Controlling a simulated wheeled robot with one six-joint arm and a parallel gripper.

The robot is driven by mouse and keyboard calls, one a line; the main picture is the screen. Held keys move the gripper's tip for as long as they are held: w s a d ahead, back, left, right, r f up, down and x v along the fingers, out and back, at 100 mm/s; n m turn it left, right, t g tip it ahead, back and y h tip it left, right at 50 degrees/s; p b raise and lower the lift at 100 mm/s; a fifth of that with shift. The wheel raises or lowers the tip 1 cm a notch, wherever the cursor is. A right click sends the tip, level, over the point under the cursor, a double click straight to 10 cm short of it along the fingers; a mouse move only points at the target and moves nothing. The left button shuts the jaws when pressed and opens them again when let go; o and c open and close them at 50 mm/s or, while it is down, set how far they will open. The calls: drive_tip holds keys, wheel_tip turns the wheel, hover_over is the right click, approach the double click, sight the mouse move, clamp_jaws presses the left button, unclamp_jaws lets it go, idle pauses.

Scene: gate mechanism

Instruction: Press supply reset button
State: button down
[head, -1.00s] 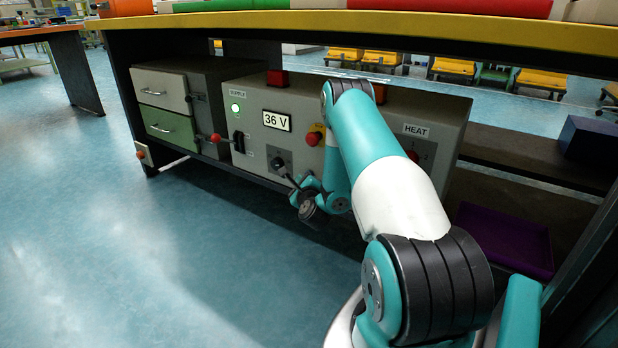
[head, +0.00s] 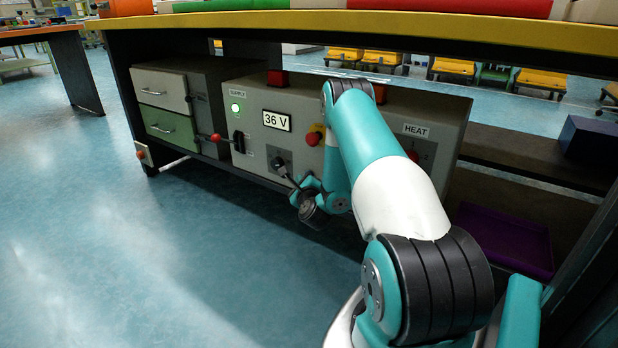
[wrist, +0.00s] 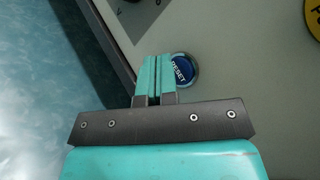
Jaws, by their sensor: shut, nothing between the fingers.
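The blue reset button (wrist: 183,70) shows in the wrist view, set in a metal ring on the grey panel; its white lettering is partly covered by my fingers. My gripper (wrist: 155,62) is shut and empty, its teal fingertips overlapping the left side of the button; I cannot tell whether they touch it. In the head view the supply box (head: 255,105) has a lit green lamp (head: 235,108) under the SUPPLY label and a display (head: 277,120) reading 36 V. The button and my fingertips are hidden behind my arm there.
The yellow-edged tabletop (head: 450,28) hangs above. The floor (head: 150,260) in front is clear.

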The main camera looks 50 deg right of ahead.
idle(0.6)
drive_tip(key=shift+d, duration=0.45)
drive_tip(key=shift+d+p, duration=0.4)
drive_tip(key=shift+p, duration=0.2)
idle(0.6)
drive_tip(key=shift+a+b, duration=0.75)
drive_tip(key=shift+a, duration=0.1)
drive_tip(key=a+b, duration=0.2)
drive_tip(key=a, duration=0.3)
drive_tip(key=shift+s, duration=0.2)
